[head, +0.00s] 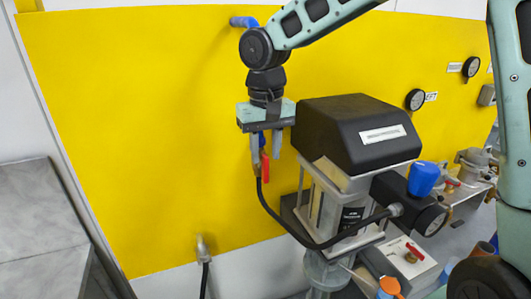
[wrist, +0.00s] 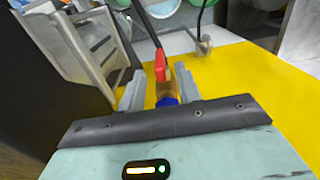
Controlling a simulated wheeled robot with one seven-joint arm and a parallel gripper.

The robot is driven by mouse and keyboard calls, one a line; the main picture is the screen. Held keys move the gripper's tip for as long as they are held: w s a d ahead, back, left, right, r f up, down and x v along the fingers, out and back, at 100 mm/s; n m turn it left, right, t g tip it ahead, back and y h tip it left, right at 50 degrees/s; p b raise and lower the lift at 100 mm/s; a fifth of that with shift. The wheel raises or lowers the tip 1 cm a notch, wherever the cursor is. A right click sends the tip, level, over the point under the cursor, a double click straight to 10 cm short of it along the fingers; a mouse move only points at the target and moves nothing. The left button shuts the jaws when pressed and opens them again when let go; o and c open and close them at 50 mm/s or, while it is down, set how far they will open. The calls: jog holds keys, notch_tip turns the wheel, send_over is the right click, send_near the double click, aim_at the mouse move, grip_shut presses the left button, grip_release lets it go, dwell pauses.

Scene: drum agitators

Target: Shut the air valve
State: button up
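The air valve has a red lever handle (head: 265,166) hanging down in front of the yellow wall panel, with a black hose below it. In the wrist view the red handle (wrist: 160,66) points away from my gripper, with a brass body and a blue part (wrist: 167,100) behind it. My gripper (head: 265,150) is open and points down over the valve. In the wrist view its two grey fingers (wrist: 159,86) stand on either side of the valve body, with gaps showing. The valve body is partly hidden by the fingers in the head view.
A machine with a black housing (head: 355,135) stands close to the right of my gripper. The black hose (head: 285,228) loops from the valve to it. A wall fitting (head: 202,250) is lower left. The yellow panel (head: 120,120) to the left is clear.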

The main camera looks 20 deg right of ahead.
aim_at(268, 165)
jog(key=shift+f, duration=1.3)
grip_shut()
jog(key=shift+d+r+y+p, duration=0.1)
jog(key=shift+y+p, duration=0.2)
jog(key=shift+p, duration=0.2)
jog(key=shift+d+y+p, duration=0.35)
jog(key=shift+y+p, duration=0.75)
jog(key=shift+y, duration=0.1)
jog(key=shift+d+y+p, duration=0.25)
jog(key=shift+y+p, duration=0.55)
jog(key=shift+y, duration=0.3)
jog(key=shift+d+f+y, duration=0.15)
jog(key=shift+f+y, duration=0.15)
jog(key=shift+y, duration=0.8)
